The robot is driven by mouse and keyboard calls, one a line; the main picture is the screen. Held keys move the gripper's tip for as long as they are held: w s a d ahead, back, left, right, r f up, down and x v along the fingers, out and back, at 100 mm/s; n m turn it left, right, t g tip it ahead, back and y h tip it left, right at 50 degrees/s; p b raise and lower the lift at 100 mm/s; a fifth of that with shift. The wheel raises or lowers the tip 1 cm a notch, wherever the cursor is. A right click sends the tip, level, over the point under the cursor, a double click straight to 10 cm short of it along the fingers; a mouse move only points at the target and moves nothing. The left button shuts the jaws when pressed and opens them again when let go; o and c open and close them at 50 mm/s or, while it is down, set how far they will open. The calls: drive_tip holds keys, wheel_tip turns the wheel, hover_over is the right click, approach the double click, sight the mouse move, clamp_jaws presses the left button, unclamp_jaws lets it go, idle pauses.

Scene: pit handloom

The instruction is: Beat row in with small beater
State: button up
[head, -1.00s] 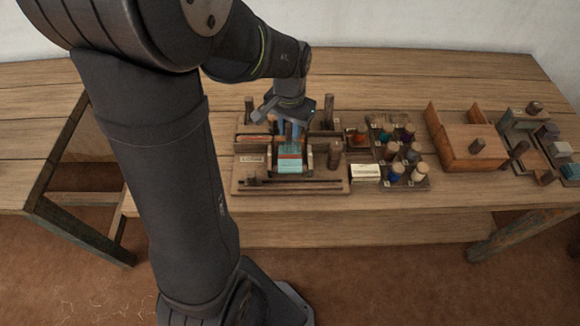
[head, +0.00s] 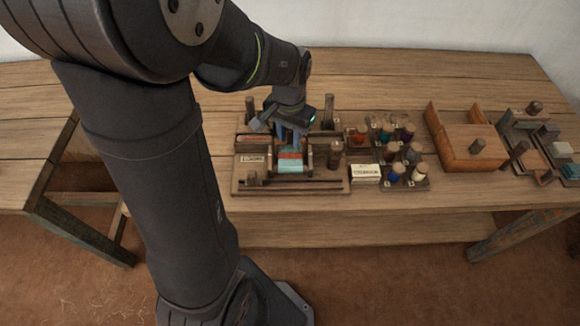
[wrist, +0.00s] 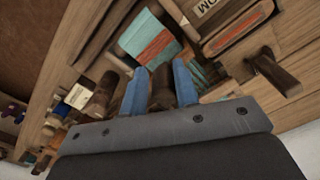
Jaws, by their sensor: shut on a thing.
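The loom (head: 240,186) sits on the table with a teal cloth (head: 290,167) that has a red-orange band. The cloth also shows in the wrist view (wrist: 140,30). My gripper (head: 288,140) is low over the back part of the cloth, its blue fingers pointing down. In the wrist view my gripper (wrist: 160,78) is shut on a dark wooden handle (wrist: 162,92), apparently that of the small beater. The beater's lower part is mostly hidden by the fingers, so I cannot tell whether it touches the cloth edge.
Wooden posts (head: 335,155) stand beside the cloth. Right of the loom are a white label block (head: 366,172) and a rack with several coloured spools (head: 394,174). An open wooden box (head: 470,160) stands further right. The table's front strip is clear.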

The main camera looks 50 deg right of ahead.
drive_tip(key=shift+o, duration=0.2)
drive_tip(key=w+d, duration=0.3)
drive_tip(key=shift+w+d, duration=0.1)
drive_tip(key=shift+d, duration=0.3)
drive_tip(key=o, duration=0.4)
drive_tip(key=shift+w+d, duration=0.15)
drive_tip(key=shift+d, duration=0.05)
drive_tip(key=shift+c, duration=0.2)
drive_tip(key=o, duration=0.3)
drive_tip(key=shift+a, duration=0.1)
wheel_tip(320, 180, up, 6)
drive_tip(key=shift+r, duration=0.25)
